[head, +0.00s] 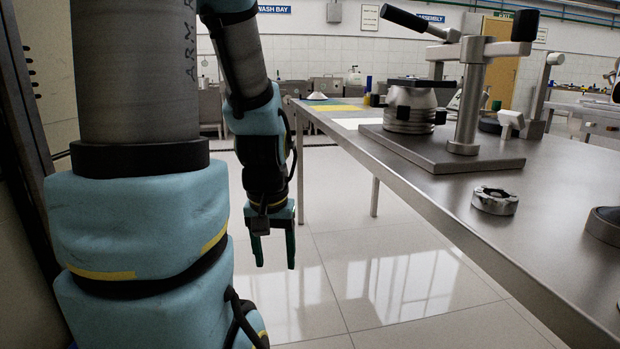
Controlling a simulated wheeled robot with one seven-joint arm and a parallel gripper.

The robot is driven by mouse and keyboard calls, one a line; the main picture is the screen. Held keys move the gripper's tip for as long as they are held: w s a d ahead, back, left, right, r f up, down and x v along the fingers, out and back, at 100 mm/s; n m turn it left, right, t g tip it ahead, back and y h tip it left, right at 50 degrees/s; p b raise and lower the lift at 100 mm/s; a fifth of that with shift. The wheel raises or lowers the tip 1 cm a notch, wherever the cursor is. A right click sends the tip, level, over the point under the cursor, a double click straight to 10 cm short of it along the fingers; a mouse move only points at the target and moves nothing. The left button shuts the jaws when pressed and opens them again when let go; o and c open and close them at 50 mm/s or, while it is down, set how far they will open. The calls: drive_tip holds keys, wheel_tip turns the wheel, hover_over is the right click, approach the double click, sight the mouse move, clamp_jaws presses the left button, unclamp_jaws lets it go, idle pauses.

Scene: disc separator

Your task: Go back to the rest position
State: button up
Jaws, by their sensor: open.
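My gripper (273,250) hangs at the end of my arm, fingers pointing down, left of the steel table (560,225). Its two dark green fingers are apart with nothing between them. It is over the open tiled floor, clear of the table edge. My own arm links fill the left of the view and hide what lies behind them.
On the table stands a press-like stand (470,95) with a long black-gripped lever, on a flat base (440,152). A ribbed metal stack (410,112) sits on that base. A small metal ring part (495,200) lies nearer. The tiled floor (390,290) beside the table is free.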

wheel_tip(320, 180, up, 24)
drive_tip(key=p, duration=2.2)
drive_tip(key=shift+r, duration=0.15)
